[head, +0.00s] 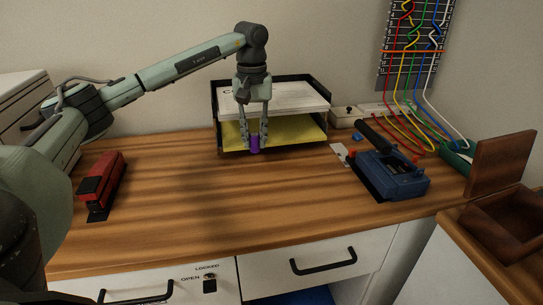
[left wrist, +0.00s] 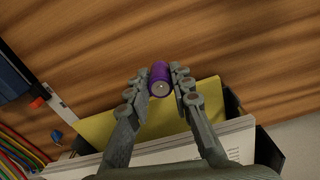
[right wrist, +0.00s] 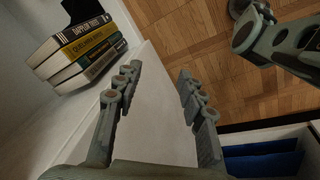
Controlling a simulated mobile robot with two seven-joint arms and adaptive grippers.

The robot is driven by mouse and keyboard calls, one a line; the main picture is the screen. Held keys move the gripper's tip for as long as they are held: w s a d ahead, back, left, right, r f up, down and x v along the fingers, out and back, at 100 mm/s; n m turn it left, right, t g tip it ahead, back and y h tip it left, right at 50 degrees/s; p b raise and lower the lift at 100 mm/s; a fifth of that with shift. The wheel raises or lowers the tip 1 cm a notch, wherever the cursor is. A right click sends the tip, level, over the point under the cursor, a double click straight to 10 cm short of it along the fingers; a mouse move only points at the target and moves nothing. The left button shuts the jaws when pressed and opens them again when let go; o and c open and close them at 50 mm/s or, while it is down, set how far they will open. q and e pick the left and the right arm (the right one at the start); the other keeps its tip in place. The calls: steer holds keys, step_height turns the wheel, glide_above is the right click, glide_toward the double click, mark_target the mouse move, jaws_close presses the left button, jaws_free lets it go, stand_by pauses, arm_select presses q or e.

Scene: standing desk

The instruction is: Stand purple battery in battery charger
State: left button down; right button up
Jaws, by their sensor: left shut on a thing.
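My left gripper (head: 254,138) is shut on a purple battery (head: 255,145) and holds it upright in front of the paper tray. In the left wrist view the battery (left wrist: 160,78) sits between the two fingers, one end facing the camera. I cannot pick out the battery charger with certainty. A blue device (head: 405,182) with a raised black lever stands on the right of the desk, apart from the battery. My right gripper (right wrist: 157,85) is open and empty beside a white surface. It does not show in the head view.
A black paper tray (head: 217,115) with white and yellow paper stands behind the battery. A red stapler (head: 104,183) is at left. Coloured cables (head: 408,110) and a wooden box (head: 500,165) are at right. Books (right wrist: 75,50) lie near my right gripper. The desk's front middle is clear.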

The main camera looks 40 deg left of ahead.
arm_select(q)
steer(key=shift+w+d+f, duration=1)
steer(key=shift+w+d, duration=0.2)
steer(key=shift+w+f, duration=0.1)
steer(key=shift+f, duration=2)
arm_select(e)
steer(key=shift+w+r, duration=0.15)
steer(key=shift+w, duration=0.4)
arm_select(q)
steer(key=shift+f, duration=0.1)
steer(key=c, duration=1.3)
jaws_free()
steer(key=shift+c, duration=0.2)
arm_select(e)
steer(key=shift+a+r, duration=0.1)
steer(key=shift+r, duration=0.1)
steer(key=shift+s, duration=0.1)
